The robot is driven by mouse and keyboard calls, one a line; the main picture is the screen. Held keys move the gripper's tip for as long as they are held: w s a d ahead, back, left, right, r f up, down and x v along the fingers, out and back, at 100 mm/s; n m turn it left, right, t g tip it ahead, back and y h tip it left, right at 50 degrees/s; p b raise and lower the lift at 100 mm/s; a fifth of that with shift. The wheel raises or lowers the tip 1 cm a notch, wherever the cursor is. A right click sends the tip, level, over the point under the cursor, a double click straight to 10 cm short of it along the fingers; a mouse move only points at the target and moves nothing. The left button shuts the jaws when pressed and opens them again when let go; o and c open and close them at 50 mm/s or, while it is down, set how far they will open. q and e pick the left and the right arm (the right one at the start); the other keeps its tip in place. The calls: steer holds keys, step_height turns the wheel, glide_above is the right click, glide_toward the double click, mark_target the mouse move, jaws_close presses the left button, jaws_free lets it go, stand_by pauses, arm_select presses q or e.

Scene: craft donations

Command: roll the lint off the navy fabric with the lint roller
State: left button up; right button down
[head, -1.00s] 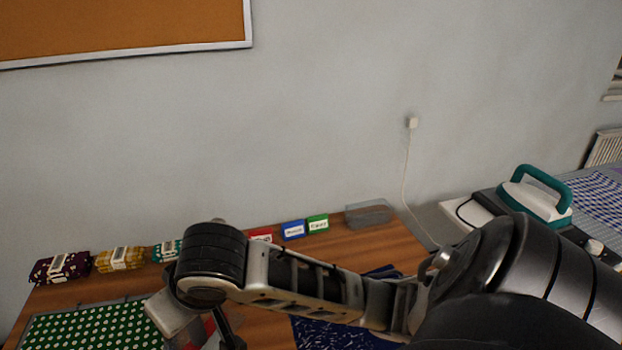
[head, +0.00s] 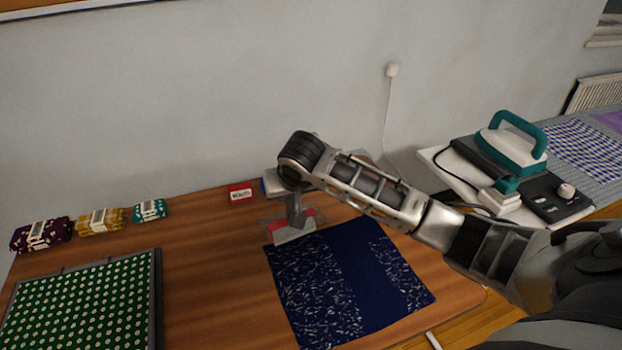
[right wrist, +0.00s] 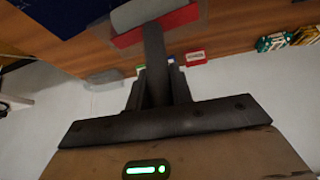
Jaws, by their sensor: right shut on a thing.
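The navy fabric (head: 352,262) lies flat on the wooden table. Pale lint bits cover its left part and a strip near its right side, with a plainer navy band between them. My right gripper (head: 297,207) is over the fabric's back left corner, shut on the lint roller (head: 291,229). The roller has a grey and red head and a dark handle. In the right wrist view the roller (right wrist: 150,14) extends from the jaws, with the navy fabric (right wrist: 72,12) beside it. I cannot tell whether the roller touches the fabric. My left gripper is out of view.
A green dotted fabric on a board (head: 85,305) lies left of the navy fabric. Folded fabric bundles (head: 100,221) and a red label (head: 240,193) stand at the back. A teal iron (head: 511,141) stands at the right. Bare table (head: 210,270) lies between the board and navy fabric.

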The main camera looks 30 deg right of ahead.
steer(key=w+d+f+m, duration=0.1)
steer(key=w+d+f, duration=0.2)
steer(key=d+f, duration=0.3)
steer(key=shift+w+d+m+h, duration=0.2)
steer(key=shift+m+h, duration=0.1)
steer(key=shift+h, duration=0.1)
steer(key=s+a, duration=0.3)
steer(key=s, duration=1.1)
steer(key=s+a+f, duration=0.1)
steer(key=s+a, duration=0.3)
steer(key=s, duration=1.1)
stand_by(0.7)
steer(key=shift+w, duration=0.15)
